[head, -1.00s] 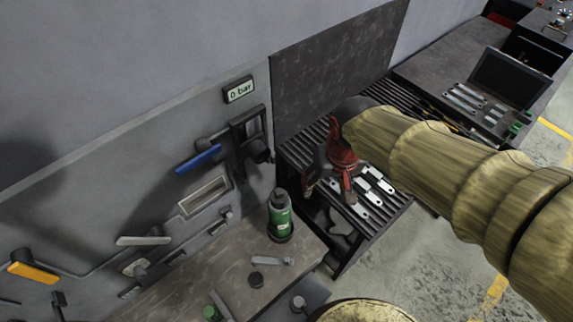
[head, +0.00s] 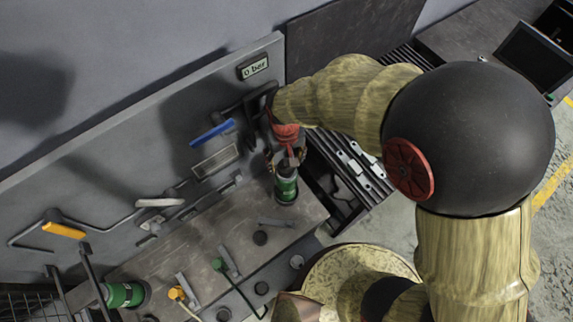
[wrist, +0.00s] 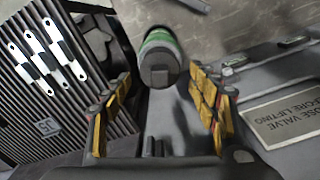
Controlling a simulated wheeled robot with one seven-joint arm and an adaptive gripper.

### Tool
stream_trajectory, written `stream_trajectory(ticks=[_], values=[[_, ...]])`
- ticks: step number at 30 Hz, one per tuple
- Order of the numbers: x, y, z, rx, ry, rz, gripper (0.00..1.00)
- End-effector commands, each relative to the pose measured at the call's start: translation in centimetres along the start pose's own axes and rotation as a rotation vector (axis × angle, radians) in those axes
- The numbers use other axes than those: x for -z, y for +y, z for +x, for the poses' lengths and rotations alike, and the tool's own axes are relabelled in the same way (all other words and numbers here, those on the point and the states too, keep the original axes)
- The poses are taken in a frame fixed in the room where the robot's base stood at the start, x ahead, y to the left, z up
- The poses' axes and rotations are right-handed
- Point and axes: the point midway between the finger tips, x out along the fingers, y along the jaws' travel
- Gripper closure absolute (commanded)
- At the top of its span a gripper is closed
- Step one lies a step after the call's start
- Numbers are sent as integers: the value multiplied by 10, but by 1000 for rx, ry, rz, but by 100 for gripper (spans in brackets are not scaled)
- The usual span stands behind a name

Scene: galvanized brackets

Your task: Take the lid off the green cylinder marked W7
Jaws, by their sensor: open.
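A green cylinder (head: 286,190) with a dark top stands upright near the right end of the grey workbench. Its mark is not legible. In the wrist view the green cylinder (wrist: 158,40) is seen from above, with its dark lid (wrist: 160,76) towards me. My gripper (head: 287,158) is at the cylinder's top in the head view. In the wrist view my gripper (wrist: 163,100) is open, with one yellow-padded finger on each side of the lid's line and visible gaps to both. I cannot tell how far the fingertips reach down past the lid.
Another green cylinder (head: 123,295) lies at the bench's left end. A blue lever (head: 212,134) and a "0 bar" display (head: 255,67) are on the wall panel close to my gripper. A slatted rack (head: 340,165) with white-and-black parts is to the right.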

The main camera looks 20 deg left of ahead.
Motion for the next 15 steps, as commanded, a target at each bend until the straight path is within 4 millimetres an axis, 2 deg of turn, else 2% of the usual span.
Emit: stream_trajectory(ticks=[4, 11, 15], values=[[0, 0, 12, 0, 1, 0, 40], [0, 0, 14, 0, 1, 0, 40], [0, 0, 14, 0, 1, 0, 47]])
